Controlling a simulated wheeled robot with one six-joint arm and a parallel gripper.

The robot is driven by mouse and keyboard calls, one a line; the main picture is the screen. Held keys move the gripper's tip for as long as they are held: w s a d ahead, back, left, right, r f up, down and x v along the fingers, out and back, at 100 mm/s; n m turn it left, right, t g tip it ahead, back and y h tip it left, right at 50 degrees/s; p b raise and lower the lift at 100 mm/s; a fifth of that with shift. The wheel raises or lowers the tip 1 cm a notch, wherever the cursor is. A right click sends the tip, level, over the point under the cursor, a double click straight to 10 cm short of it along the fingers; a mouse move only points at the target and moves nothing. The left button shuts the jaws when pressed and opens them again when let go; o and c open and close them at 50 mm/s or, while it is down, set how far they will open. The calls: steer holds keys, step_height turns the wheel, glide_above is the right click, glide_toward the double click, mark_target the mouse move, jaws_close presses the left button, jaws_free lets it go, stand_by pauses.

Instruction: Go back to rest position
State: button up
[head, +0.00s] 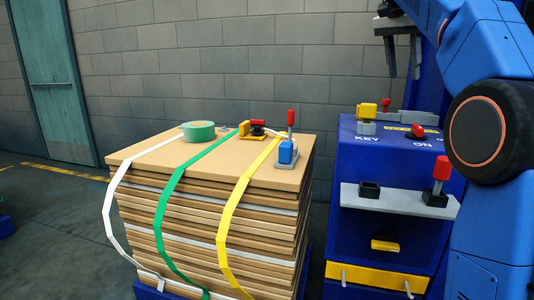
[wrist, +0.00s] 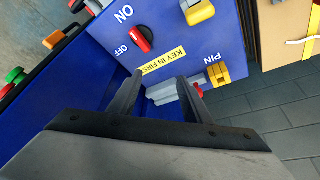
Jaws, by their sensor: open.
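My gripper (head: 404,66) hangs at the top right in the head view, above the blue machine (head: 345,225). Its two dark fingers are apart with nothing between them. The wrist view shows my gripper (wrist: 160,88) open over the machine's blue panel (wrist: 105,30). A red switch (wrist: 140,39) marked ON and OFF and a yellow block (wrist: 218,74) by the PIN label lie beyond the fingers. In the head view a yellow key-like block (head: 366,110) stands by the KEY label, and the red switch (head: 417,131) is behind ON.
A strapped stack of cardboard (head: 150,170) stands left of the machine. On it are a green tape roll (head: 199,131), a yellow-black tool (head: 252,131) and a red-handled blue tool (head: 287,150). A grey shelf (head: 390,197) juts out with a red-handled tool (head: 440,175).

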steer(key=s+a+f+n+y, duration=0.1)
steer(key=s+a+f+n, duration=0.2)
steer(key=s+f, duration=0.9)
steer(key=s+a+f+n+t+y, duration=0.1)
steer(key=s+a+f+n, duration=0.2)
steer(key=s+f, duration=1)
steer(key=s+a+f+n+t+y, duration=0.1)
steer(key=s+a+f+n, duration=0.2)
steer(key=s+f, duration=0.9)
step_height(320, 180, down, 8)
steer(key=shift+s+f+n+y, duration=0.15)
steer(key=shift+f+n+y, duration=0.2)
steer(key=shift+n, duration=0.85)
steer(key=shift+r, duration=0.15)
